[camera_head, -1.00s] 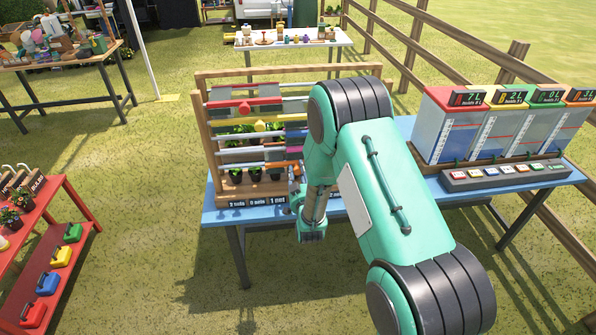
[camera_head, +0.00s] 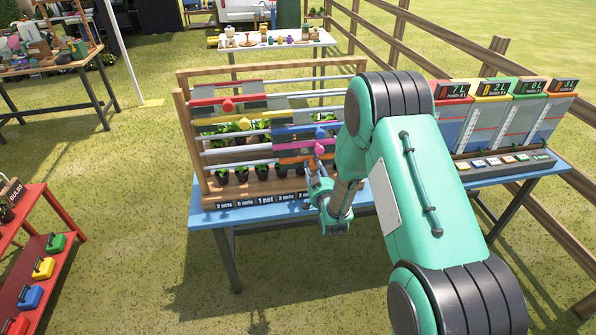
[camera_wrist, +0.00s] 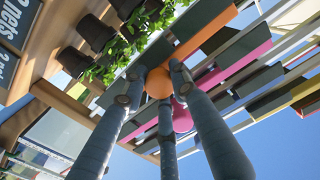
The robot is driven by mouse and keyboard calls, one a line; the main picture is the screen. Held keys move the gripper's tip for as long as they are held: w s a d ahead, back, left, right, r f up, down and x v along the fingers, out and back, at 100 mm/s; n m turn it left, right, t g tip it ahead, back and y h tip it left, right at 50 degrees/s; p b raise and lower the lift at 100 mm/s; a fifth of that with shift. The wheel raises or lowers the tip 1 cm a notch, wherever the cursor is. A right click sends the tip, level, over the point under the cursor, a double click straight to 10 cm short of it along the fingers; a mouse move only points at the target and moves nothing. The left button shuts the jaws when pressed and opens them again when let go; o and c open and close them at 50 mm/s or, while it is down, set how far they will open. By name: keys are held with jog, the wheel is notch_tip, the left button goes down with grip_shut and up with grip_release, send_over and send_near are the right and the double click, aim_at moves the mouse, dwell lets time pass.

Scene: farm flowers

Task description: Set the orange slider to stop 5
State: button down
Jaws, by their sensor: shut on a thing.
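The orange slider shows as an orange strip (camera_head: 296,160) on the lowest rail of a wooden rack, right of the middle. Its round orange knob (camera_head: 319,150) also shows in the wrist view (camera_wrist: 158,83), along with its orange plate (camera_wrist: 207,28). My gripper (camera_wrist: 157,86) has its fingers closed around the orange knob. In the head view my gripper (camera_head: 319,170) is at the front of the rack, and the arm hides the rack's right end. The stop markings cannot be read.
Just above is the magenta slider's knob (camera_head: 320,132), also close behind the fingers in the wrist view (camera_wrist: 182,117). A yellow knob (camera_head: 238,124) and red knob (camera_head: 228,105) sit further left. Potted plants (camera_head: 241,174) stand behind the rails. Labels (camera_head: 265,199) line the rack's base.

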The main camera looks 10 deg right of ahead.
aim_at(328, 157)
jog(key=d+b, duration=0.1)
jog(key=d, duration=0.5)
jog(key=shift+w+d+r, duration=0.15)
jog(key=shift+d+r, duration=0.2)
jog(key=c, duration=1.4)
grip_release()
jog(key=shift+d, duration=0.1)
jog(key=shift+o, duration=0.2)
jog(key=shift+f, duration=0.2)
jog(key=shift+s, duration=0.2)
jog(key=s, duration=1.1)
jog(key=shift+s, duration=0.4)
